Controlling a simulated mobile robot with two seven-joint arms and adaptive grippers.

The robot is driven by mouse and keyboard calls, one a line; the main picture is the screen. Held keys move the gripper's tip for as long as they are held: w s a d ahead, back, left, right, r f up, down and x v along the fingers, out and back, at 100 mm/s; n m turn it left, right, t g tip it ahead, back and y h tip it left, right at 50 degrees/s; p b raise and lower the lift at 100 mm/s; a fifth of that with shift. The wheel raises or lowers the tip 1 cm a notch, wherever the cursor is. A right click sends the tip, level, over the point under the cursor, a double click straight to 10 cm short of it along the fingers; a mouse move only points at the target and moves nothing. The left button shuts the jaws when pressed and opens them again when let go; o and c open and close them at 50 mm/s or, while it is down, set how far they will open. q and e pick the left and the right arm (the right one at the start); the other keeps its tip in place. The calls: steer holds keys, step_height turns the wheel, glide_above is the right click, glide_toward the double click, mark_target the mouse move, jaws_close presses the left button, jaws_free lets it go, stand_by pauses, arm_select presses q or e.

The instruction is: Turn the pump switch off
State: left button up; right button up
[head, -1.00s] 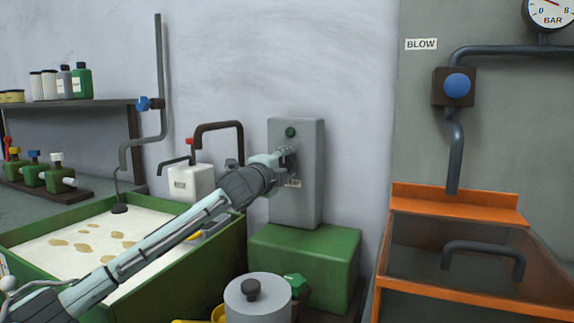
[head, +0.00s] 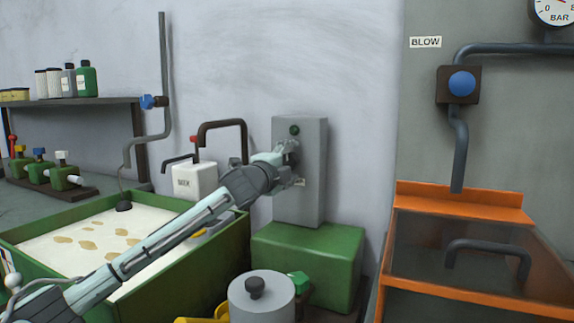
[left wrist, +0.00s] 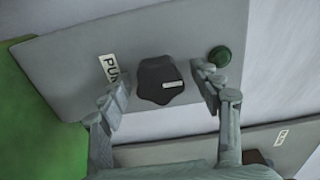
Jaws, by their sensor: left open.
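The pump switch is a dark rotary knob (left wrist: 161,80) with a pale pointer mark, on a grey box (head: 313,170) fixed to the wall above a green block. In the left wrist view the knob lies between the open fingers of my left gripper (left wrist: 160,88), and I cannot tell whether they touch it. A label starting "PU" (left wrist: 108,68) is partly hidden by one finger. A green round button or lamp (left wrist: 219,56) sits beside the other finger. In the head view my left gripper (head: 289,164) covers the knob. My right gripper is not in view.
A green tank of pale liquid (head: 240,255) stands below my left arm. A white jug (head: 194,181) and dark pipe (head: 222,125) are left of the box. A grey lidded pot (head: 262,300) stands in front. An orange-framed bin (head: 460,199) is on the right.

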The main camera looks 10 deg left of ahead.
arm_select(q)
steer(key=s+a, duration=0.2)
steer(key=s, duration=0.9)
steer(key=shift+s+a, duration=0.15)
steer(key=shift+s, duration=0.2)
